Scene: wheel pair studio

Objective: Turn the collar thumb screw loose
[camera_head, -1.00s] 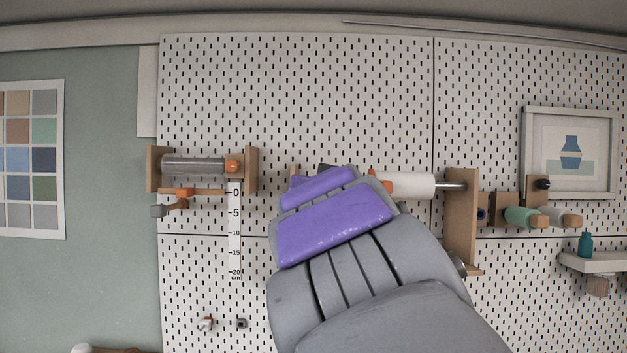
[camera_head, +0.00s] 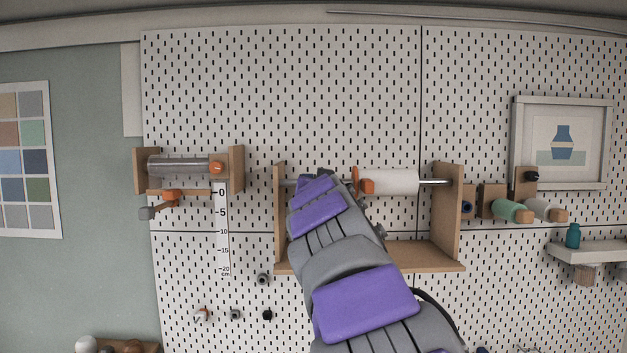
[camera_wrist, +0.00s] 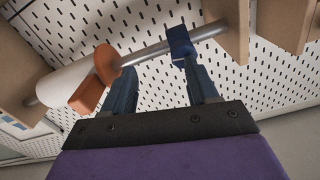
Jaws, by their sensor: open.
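A white roll (camera_head: 390,182) sits on a metal rod (camera_head: 435,182) in a wooden bracket on the pegboard. At the roll's left end is an upright orange disc collar (camera_head: 355,180) with a stubby orange thumb screw (camera_head: 368,187). In the wrist view the picture is turned, and the orange collar (camera_wrist: 107,64) and its thumb screw (camera_wrist: 87,94) show at left. My gripper (camera_wrist: 160,68) is open and empty, its fingers close to the rod. The thumb screw is outside the fingers, left of the left one. A blue piece (camera_wrist: 181,45) is at the rod by the right fingertip; I cannot tell contact.
The bracket's wooden side plates (camera_head: 447,210) and lower shelf (camera_head: 425,255) bound the space around the rod. Pegs with rolls (camera_head: 512,210) and a small shelf (camera_head: 590,250) are at right.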

